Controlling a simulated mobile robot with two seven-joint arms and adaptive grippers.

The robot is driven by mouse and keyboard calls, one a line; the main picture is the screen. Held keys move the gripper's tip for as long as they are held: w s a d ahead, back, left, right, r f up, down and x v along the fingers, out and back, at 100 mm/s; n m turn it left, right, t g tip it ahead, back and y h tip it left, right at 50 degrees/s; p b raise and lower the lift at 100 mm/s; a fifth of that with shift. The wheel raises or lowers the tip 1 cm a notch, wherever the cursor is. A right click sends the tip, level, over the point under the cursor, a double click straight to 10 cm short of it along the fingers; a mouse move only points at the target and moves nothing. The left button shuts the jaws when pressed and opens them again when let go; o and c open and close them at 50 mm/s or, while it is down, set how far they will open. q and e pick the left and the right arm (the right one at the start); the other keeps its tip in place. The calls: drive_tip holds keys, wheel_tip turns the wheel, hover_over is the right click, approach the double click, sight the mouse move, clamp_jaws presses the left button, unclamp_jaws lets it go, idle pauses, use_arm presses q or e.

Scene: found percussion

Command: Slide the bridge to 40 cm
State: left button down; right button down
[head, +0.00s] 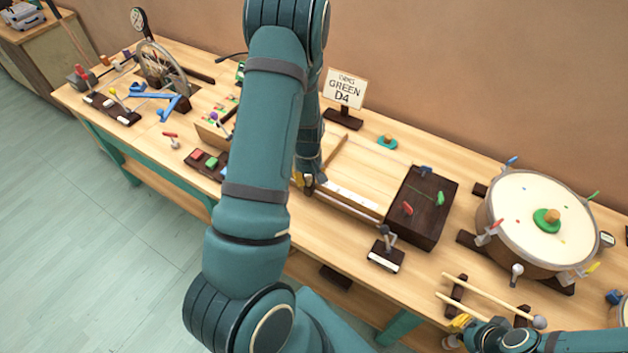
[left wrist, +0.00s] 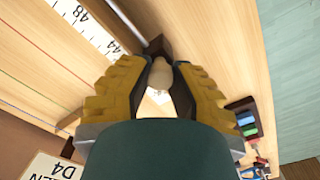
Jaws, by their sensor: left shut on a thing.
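In the left wrist view the yellow fingers of my left gripper (left wrist: 158,80) are shut on a pale rounded knob (left wrist: 160,74). A dark block (left wrist: 158,46), which looks like the bridge, lies right beyond the knob. A white scale (left wrist: 97,25) with the numbers 48 and 44 runs toward it; the mark at the block cannot be read. In the head view my left gripper (head: 304,181) is low over the string board (head: 375,172), and my arm hides most of the bridge. My right gripper (head: 462,322) is at the lower right beside the drumsticks; its opening is unclear.
A dark box (head: 422,205) with coloured pegs stands at the board's right end. A lever block (head: 386,252) is in front. A GREEN D4 sign (head: 345,90) stands behind. A drum (head: 540,225) and drumsticks (head: 495,297) are at right. A wheel device (head: 163,70) is at left.

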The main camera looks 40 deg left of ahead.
use_arm(q)
drive_tip(key=c, duration=0.7)
unclamp_jaws()
drive_tip(key=shift+c, duration=0.2)
wheel_tip(320, 180, up, 12)
